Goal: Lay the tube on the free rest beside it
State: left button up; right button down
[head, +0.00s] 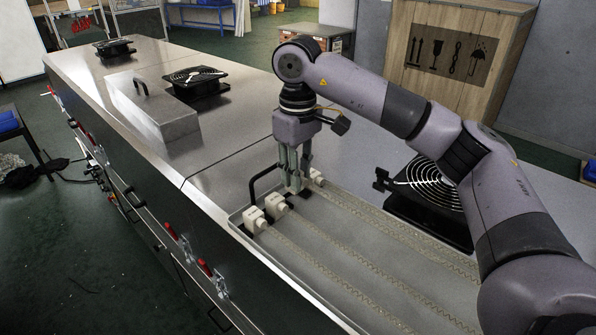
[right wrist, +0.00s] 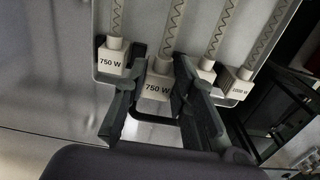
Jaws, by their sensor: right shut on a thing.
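Several heater tubes with pale square end blocks and coiled wire lie along a shallow metal tray (head: 236,216). In the head view the fingers partly hide the blocks, and I cannot make out a free rest. My left gripper is not in view.
A black handle (head: 262,178) rises at the tray's end. A fan with a wire guard (head: 432,182) is right of the tray. A metal box with a handle (head: 150,108) and another fan (head: 194,80) stand further back. The dryer top between box and tray is clear.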

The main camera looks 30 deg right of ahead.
jog(key=shift+f+b, duration=1.3)
jog(key=shift+f, duration=0.3)
dwell(0.3)
jog(key=c, duration=1.2)
grip_release()
jog(key=shift+c, duration=0.2)
notch_tip(320, 180, up, 12)
jog(key=shift+r, duration=0.1)
jog(key=shift+a, duration=0.1)
